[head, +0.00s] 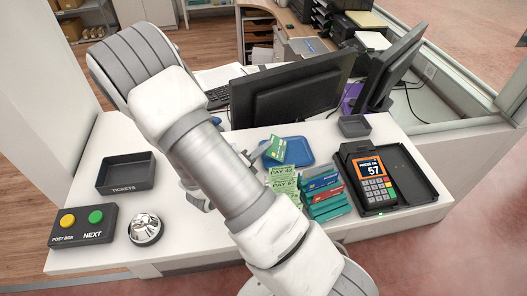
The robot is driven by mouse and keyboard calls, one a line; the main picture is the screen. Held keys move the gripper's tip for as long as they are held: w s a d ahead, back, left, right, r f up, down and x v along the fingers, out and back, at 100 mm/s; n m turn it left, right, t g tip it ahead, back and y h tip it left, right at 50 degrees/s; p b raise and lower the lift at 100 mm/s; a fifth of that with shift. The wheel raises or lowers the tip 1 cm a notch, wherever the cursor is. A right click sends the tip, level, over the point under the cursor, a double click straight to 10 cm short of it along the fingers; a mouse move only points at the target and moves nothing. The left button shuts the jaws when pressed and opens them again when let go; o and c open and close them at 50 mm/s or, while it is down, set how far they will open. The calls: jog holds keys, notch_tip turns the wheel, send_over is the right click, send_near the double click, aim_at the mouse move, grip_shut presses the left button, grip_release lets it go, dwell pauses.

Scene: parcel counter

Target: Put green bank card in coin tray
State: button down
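A green card (275,148) with small pale markings shows at the left part of a blue tray (301,153), just right of my arm. It looks tilted; I cannot tell whether it rests in the tray or is held over it. The blue tray may be the coin tray, but it bears no readable label. My own arm crosses the middle of the head view and hides most of my gripper.
Green "PAY" slips (286,182) and a rack of coloured cards (325,195) stand in front of the blue tray. A card terminal (374,182), small dark tray (354,126), monitor (290,92), "TICKETS" tray (126,173), bell (146,229) and button box (82,225) surround the counter.

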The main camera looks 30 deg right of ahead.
jog(key=shift+f, duration=0.65)
jog(key=shift+f, duration=0.15)
jog(key=c, duration=1.4)
grip_release()
jog(key=shift+a+r, duration=0.15)
jog(key=shift+r, duration=0.05)
jog(key=v, duration=1.1)
jog(key=shift+s+a, duration=0.25)
jog(key=shift+a, duration=0.05)
